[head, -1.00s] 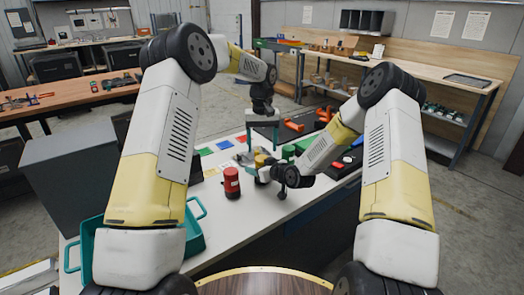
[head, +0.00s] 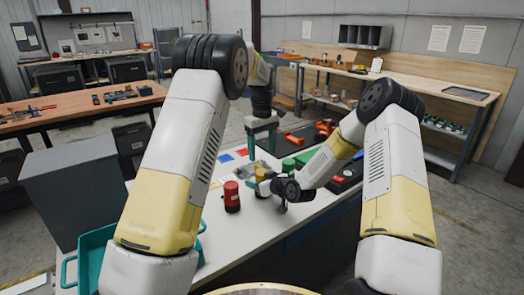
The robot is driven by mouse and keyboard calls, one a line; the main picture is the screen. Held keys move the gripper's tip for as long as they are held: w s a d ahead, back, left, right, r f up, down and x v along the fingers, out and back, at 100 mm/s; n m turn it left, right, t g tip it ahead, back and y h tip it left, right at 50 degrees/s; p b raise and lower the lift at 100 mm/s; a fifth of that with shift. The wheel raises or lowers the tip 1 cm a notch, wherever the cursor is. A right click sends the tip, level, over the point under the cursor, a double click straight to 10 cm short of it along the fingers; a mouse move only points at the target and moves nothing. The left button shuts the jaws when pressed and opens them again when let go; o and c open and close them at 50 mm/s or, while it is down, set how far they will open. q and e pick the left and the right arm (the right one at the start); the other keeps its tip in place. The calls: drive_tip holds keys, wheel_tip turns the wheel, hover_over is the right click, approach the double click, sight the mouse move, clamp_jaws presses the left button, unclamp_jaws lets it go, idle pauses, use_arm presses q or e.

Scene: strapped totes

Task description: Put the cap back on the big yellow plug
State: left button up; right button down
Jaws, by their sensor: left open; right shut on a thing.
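The big yellow plug (head: 261,172) is a small yellow shape near the middle of the white table in the head view. My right gripper (head: 264,186) comes in from the right, low over the table, and is shut on what looks like this plug. Its wrist hides part of the hold. My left gripper (head: 262,148) points down above and behind the plug. Its teal fingers are open and apart, with nothing seen between them. I cannot make out the cap as a separate thing at this size.
A red cylinder (head: 231,197) stands left of the plug. A teal tote (head: 91,252) and a grey box (head: 76,190) are at left. Coloured squares lie behind the cylinder.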

sight(262, 172)
use_arm(q)
drive_tip(key=shift+f, duration=0.1)
drive_tip(key=shift+f, duration=3.95)
drive_tip(key=shift+c, duration=0.5)
clamp_jaws()
drive_tip(key=m, duration=0.6)
drive_tip(key=shift+m, duration=0.3)
drive_tip(key=shift+o, duration=0.8)
unclamp_jaws()
drive_tip(key=shift+r, duration=0.1)
